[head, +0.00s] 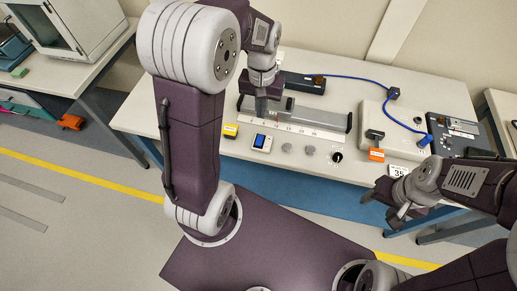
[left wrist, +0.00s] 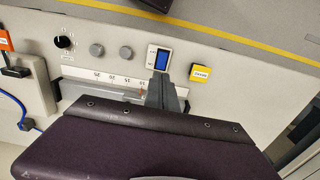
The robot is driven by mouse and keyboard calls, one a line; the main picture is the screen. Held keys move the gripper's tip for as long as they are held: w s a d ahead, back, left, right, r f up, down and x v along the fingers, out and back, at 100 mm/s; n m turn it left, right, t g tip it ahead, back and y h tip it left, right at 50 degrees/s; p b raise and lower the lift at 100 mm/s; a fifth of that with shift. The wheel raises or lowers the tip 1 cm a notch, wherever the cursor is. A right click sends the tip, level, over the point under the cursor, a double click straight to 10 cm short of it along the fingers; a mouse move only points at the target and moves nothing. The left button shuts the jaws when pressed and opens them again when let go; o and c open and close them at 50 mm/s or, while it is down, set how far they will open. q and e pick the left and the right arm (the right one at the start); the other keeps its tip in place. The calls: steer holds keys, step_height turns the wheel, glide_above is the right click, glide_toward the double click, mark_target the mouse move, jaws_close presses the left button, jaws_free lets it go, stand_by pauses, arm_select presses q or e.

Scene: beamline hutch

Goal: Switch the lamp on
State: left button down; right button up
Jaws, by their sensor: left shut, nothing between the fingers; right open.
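No lamp can be picked out for certain. On the bench (head: 190,125) a small white-framed unit with a blue face (head: 262,142) stands at the front edge; it also shows in the left wrist view (left wrist: 161,60). My left gripper (head: 261,112) is shut and empty, pointing down over the scale rail just behind this unit. In the left wrist view its fingertips (left wrist: 161,82) appear close to the blue face; I cannot tell whether they touch. Two grey knobs (head: 287,148) and a black dial (head: 337,156) sit to the right. My right gripper (head: 384,207) is open and empty, in front of the bench.
A yellow labelled block (head: 230,131) is left of the blue-faced unit. A long scale rail (head: 310,115) lies behind. Further right are a black lever with an orange tag (head: 376,154), a blue cable (head: 365,79) and a dark panel (head: 452,128). Floor at left is clear.

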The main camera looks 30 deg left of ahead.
arm_select(q)
step_height(320, 180, down, 2)
steer(key=b, duration=0.2)
glide_toward(259, 144)
steer(key=f, duration=0.6)
steer(key=shift+w+a+f, duration=0.15)
steer(key=shift+w+f, duration=0.1)
steer(key=shift+f, duration=0.15)
arm_select(e)
steer(key=f, duration=0.3)
steer(key=shift+w+a, duration=0.1)
steer(key=shift+w, duration=0.2)
arm_select(q)
steer(key=shift+s+f, duration=0.1)
steer(key=shift+f, duration=0.15)
arm_select(e)
steer(key=shift+s, duration=0.1)
arm_select(q)
steer(key=shift+r, duration=0.15)
arm_select(e)
steer(key=shift+r, duration=0.15)
